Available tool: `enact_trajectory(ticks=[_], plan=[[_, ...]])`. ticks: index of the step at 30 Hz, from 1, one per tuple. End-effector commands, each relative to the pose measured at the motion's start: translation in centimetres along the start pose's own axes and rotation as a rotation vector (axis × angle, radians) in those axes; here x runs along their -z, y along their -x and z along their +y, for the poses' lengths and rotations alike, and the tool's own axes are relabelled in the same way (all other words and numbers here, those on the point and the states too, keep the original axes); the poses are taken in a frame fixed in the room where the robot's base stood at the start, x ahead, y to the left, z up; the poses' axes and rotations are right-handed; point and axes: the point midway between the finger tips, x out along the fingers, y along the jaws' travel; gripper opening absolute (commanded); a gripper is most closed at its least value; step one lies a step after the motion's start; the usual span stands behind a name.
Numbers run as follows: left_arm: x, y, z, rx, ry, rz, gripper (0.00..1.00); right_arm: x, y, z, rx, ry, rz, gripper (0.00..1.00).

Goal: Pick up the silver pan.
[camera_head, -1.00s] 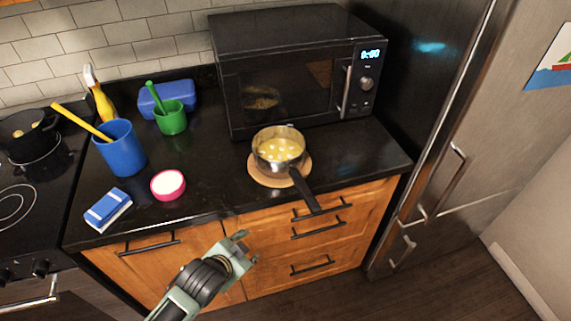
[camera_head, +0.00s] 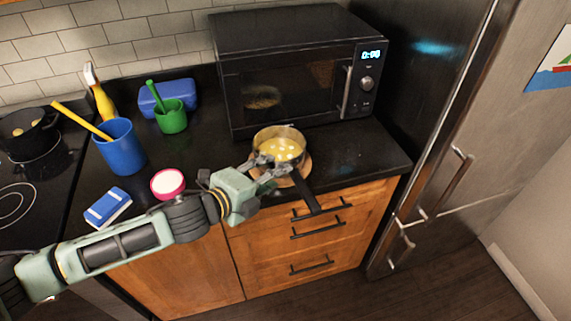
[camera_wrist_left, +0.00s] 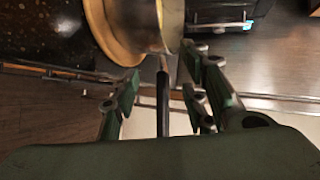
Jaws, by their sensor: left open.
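The silver pan (camera_head: 290,134) sits on a round wooden trivet (camera_head: 306,166) on the black counter. It holds yellowish liquid with pale chunks. Its black handle (camera_head: 307,194) points toward the front edge of the counter. My left gripper (camera_head: 273,166) is open at the front left of the pan, its fingers partly covering the pan's side and trivet. In the left wrist view, the pan's side (camera_wrist_left: 172,22) is just ahead and the dark handle (camera_wrist_left: 162,100) shows between the spread fingers. I cannot tell whether any finger touches it. My right gripper is out of view.
A microwave (camera_head: 290,85) stands behind the pan. The counter right of the pan is clear.

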Motion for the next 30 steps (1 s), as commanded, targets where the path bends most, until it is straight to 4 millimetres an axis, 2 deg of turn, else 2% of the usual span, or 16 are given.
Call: enact_trajectory(ticks=[11, 19, 23, 30], plan=[[0.1, -3.3, -0.3, 0.002, -0.012, 0.004, 0.4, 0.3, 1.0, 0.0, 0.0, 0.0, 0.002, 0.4], [0.4, -6.8, -0.2, 0.002, -0.011, 0.004, 0.4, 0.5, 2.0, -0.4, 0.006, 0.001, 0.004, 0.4], [0.4, -7.5, -0.1, 0.001, -0.011, 0.003, 0.4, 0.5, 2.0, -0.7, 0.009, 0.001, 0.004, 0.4], [0.3, -7.5, -0.1, 0.001, -0.011, 0.003, 0.4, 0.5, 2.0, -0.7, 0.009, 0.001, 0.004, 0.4]])
